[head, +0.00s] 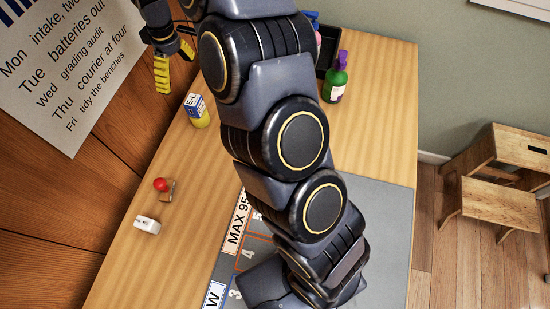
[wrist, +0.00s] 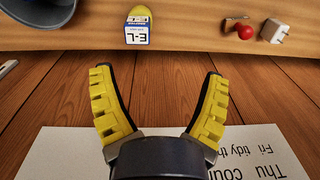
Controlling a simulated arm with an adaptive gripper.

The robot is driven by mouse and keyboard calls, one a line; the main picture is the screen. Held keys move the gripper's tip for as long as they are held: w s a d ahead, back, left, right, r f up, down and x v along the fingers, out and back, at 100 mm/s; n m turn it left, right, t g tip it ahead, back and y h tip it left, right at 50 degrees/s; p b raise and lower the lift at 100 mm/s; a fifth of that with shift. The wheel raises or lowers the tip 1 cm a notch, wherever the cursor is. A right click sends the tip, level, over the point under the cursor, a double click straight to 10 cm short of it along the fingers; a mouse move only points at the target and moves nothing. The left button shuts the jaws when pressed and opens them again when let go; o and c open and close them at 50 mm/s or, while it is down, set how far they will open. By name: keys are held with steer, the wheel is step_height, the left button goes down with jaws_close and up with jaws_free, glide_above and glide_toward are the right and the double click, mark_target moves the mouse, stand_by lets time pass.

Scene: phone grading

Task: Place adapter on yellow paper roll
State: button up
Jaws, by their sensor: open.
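The adapter (head: 148,225) is a small white block lying on the wooden table near its left edge. It also shows at the top right of the wrist view (wrist: 274,33), with metal prongs. A yellow rounded thing (head: 201,120), possibly the yellow paper roll, is farther back on the table. A white and blue box marked E-L adjoins it; I cannot tell whether the box rests on it or stands beside it. My gripper (wrist: 158,72) has two yellow ribbed fingers spread wide with nothing between them. In the head view it is at the upper left, apart from both things.
A red ball-like thing (head: 160,185) with a brown loop lies close to the adapter. A green bottle (head: 336,80) and a black tray (head: 327,45) are at the back. A grey mat (head: 385,220) lies right. My arm hides much of the table.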

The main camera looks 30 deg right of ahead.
steer(key=s+d+r+m, duration=0.1)
steer(key=s+r+m, duration=0.1)
steer(key=s, duration=0.9)
steer(key=s+d+r+m+g, duration=0.1)
steer(key=s+d+r+m, duration=0.1)
steer(key=s, duration=0.9)
steer(key=s+d+r+m, duration=0.1)
steer(key=s+r+m, duration=0.3)
steer(key=s, duration=0.8)
steer(key=shift+d+r+g+h, duration=0.3)
steer(key=shift+d+r, duration=0.05)
steer(key=shift+r, duration=0.2)
steer(key=shift+w, duration=0.1)
